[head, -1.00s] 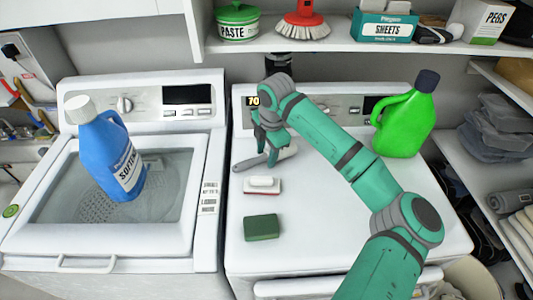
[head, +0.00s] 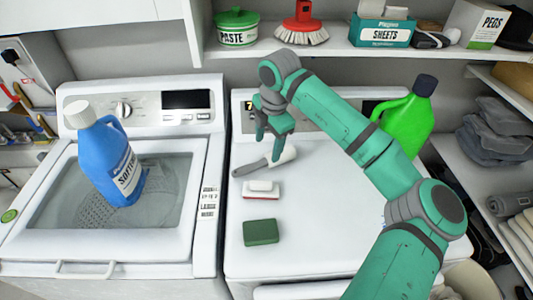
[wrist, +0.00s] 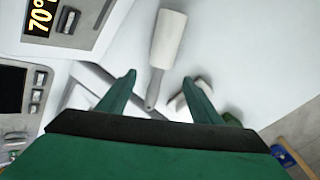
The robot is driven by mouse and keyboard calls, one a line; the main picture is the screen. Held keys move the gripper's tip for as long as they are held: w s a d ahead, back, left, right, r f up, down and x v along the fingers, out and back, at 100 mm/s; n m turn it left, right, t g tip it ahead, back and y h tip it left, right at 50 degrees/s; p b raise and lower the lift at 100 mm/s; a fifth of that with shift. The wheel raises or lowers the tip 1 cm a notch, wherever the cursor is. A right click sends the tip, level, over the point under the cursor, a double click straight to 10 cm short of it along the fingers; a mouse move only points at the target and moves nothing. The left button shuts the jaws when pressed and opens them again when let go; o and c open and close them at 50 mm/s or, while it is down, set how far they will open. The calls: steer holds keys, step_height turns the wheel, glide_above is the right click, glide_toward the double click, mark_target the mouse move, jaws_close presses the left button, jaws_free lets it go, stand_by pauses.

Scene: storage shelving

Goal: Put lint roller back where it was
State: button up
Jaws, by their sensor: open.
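The lint roller (head: 285,155) lies on the white top of the right-hand machine (head: 330,210), with its white head to the right and grey handle to the left. My gripper (head: 270,143) is open and empty just above it, fingers pointing down. In the wrist view the roller (wrist: 168,40) lies ahead of my open gripper (wrist: 159,79), and its grey handle shows between the fingertips. The fingers look apart from the roller. One finger partly covers the roller in the head view.
A green bottle (head: 407,120) stands at the back right, a blue softener bottle (head: 105,155) on the left washer's lid. A shelf (head: 340,50) with goods hangs above.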

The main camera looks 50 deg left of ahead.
steer(key=r, duration=0.4)
steer(key=shift+s+d+r, duration=0.1)
steer(key=shift+d+r, duration=0.15)
steer(key=shift+d, duration=0.1)
stand_by(0.3)
